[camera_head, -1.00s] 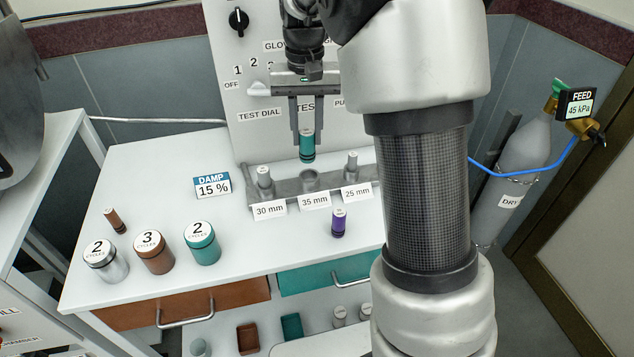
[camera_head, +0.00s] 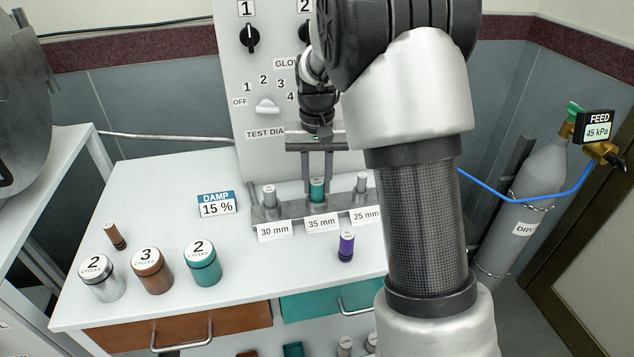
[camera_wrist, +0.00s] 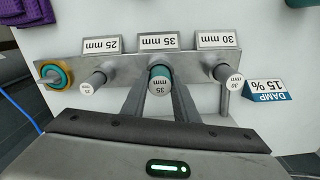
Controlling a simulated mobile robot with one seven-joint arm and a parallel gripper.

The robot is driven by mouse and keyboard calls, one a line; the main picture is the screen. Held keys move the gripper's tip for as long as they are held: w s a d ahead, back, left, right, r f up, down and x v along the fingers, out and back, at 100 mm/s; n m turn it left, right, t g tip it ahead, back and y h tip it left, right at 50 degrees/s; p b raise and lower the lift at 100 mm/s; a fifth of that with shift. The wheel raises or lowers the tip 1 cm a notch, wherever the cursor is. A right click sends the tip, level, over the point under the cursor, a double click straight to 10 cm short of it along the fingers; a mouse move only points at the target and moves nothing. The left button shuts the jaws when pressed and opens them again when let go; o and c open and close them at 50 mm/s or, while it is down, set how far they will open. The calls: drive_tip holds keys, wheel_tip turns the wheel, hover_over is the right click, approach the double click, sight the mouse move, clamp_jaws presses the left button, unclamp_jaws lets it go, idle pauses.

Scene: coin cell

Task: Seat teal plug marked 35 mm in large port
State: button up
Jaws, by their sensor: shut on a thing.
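The teal plug marked 35 mm (camera_head: 317,190) stands upright at the middle port of the grey port rack (camera_head: 290,211), above the 35 mm label. Its lower part is hidden, so I cannot tell how deep it sits. My gripper (camera_head: 317,182) points down and is shut on the plug. In the wrist view the plug's grey top (camera_wrist: 159,87) shows between my two fingers, with a teal side below it. Grey plugs stand in the 30 mm port (camera_head: 269,196) and the 25 mm port (camera_head: 361,184).
A purple plug (camera_head: 346,246) stands in front of the rack. Silver (camera_head: 101,278), brown (camera_head: 151,271) and teal (camera_head: 202,264) canisters and a small brown plug (camera_head: 115,236) stand at the left. A damp sign (camera_head: 216,204) lies left of the rack. The panel (camera_head: 262,60) rises behind.

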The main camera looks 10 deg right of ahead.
drive_tip(key=shift+f, duration=0.15)
drive_tip(key=o, duration=1.1)
drive_tip(key=shift+c, duration=0.2)
